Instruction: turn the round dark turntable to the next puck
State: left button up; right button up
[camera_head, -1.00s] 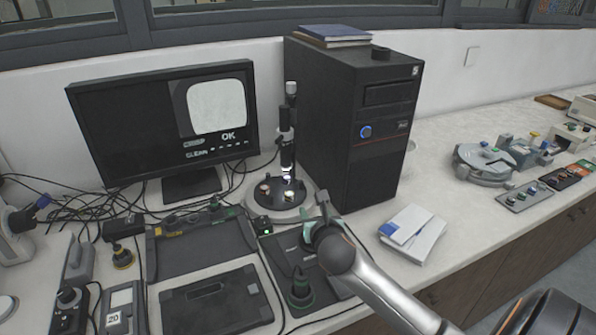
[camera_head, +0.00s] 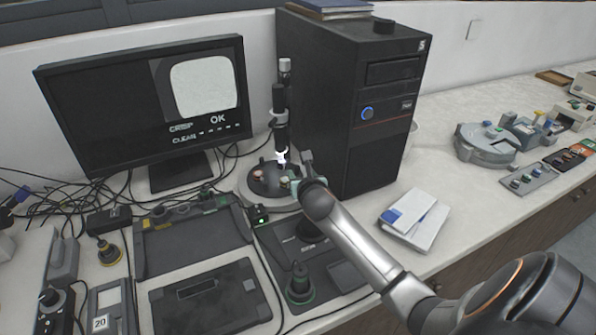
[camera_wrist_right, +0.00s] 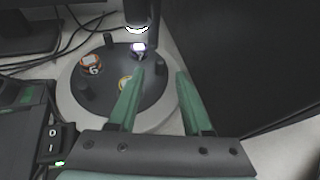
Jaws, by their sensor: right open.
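The round dark turntable (camera_head: 262,181) sits on a pale round base under the upright microscope (camera_head: 281,115); it also shows in the right wrist view (camera_wrist_right: 104,100). In that view, a puck marked 6 (camera_wrist_right: 91,65) lies at its left, another puck (camera_wrist_right: 126,82) near its middle, and a third (camera_wrist_right: 138,48) under the lit lens. Short dark posts stand on the turntable. My right gripper (camera_wrist_right: 160,80) is open, its green fingers over the turntable's right side, with nothing seen between them. I cannot tell whether a finger touches it. My left gripper is out of view.
A monitor (camera_head: 145,110) reading OK stands at the left, and a black computer tower (camera_head: 350,90) rises close to the right of the turntable. A small switch box (camera_head: 258,215) sits in front. Notebooks (camera_head: 414,218) lie right, with bare counter around them.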

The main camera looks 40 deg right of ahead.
aim_at(297, 169)
jog(key=shift+b+x, duration=0.3)
jog(key=shift+x, duration=2.1)
grip_shut()
